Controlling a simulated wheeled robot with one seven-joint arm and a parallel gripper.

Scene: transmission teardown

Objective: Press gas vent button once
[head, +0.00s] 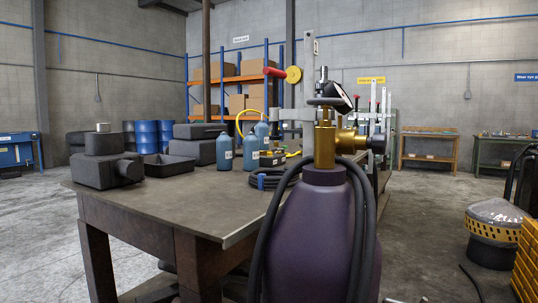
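A purple gas cylinder (312,245) stands upright close in front of me, right of the table's near corner. A brass valve (325,145) sits on its neck, with a dark handwheel (328,101) above. A gauge with a dark rim (340,94) is tilted beside the handwheel, and a brass fitting (351,137) points right. A black hose (276,205) hangs over the cylinder's shoulders on both sides. I cannot make out which part is the gas vent button. My gripper is not in view.
A brown table (150,200) at the left holds dark housings (104,170), several blue bottles (225,153) and coiled cable (268,178). A dark bin with a clear domed cover (495,212) and yellow crates (530,260) stand at the right. Open floor (425,230) lies between.

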